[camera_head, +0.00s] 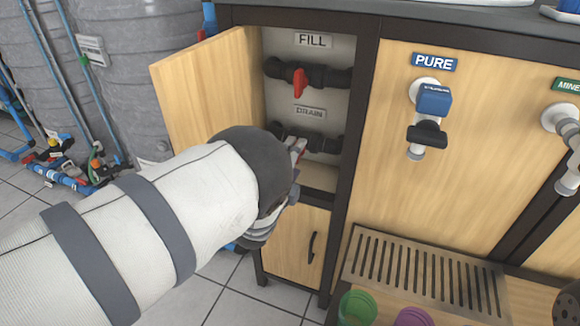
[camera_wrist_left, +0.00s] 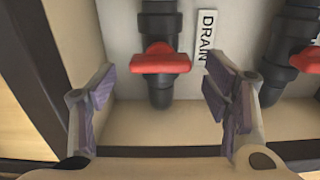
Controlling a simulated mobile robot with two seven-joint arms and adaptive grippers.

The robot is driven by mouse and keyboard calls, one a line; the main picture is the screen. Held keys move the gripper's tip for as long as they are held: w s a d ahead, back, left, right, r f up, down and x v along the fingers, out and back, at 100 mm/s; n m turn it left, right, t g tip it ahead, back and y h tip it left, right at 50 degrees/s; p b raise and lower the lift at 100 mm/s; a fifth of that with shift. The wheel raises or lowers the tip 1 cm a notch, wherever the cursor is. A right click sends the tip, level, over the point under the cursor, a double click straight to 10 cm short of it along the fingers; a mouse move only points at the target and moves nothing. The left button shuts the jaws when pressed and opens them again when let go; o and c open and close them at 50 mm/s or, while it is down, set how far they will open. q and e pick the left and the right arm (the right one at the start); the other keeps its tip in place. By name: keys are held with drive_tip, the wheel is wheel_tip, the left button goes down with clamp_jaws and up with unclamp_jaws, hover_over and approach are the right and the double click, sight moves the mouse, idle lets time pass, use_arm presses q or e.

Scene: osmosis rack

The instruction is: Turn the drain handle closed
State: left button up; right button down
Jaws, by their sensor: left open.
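The drain handle (camera_wrist_left: 160,60) is a red lever on a dark pipe, beside the DRAIN label (camera_wrist_left: 207,38) in the left wrist view. It lies crosswise to its pipe. In the head view my left arm and hand mostly hide it, and the DRAIN label (camera_head: 310,112) shows above. My left gripper (camera_wrist_left: 160,95) is open, its two fingers spread to either side of the handle and apart from it. The handle shows in the gap, a little beyond the fingertips. My right gripper is not in view.
The red fill handle (camera_head: 299,82) hangs across its pipe above. An open wooden door (camera_head: 202,85) stands left of the compartment. The PURE tap (camera_head: 430,120) and a drip grate (camera_head: 425,275) are to the right. Grey tanks stand at far left.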

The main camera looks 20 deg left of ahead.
use_arm(q)
drive_tip(key=s, duration=1.1)
drive_tip(key=shift+s+a, duration=0.15)
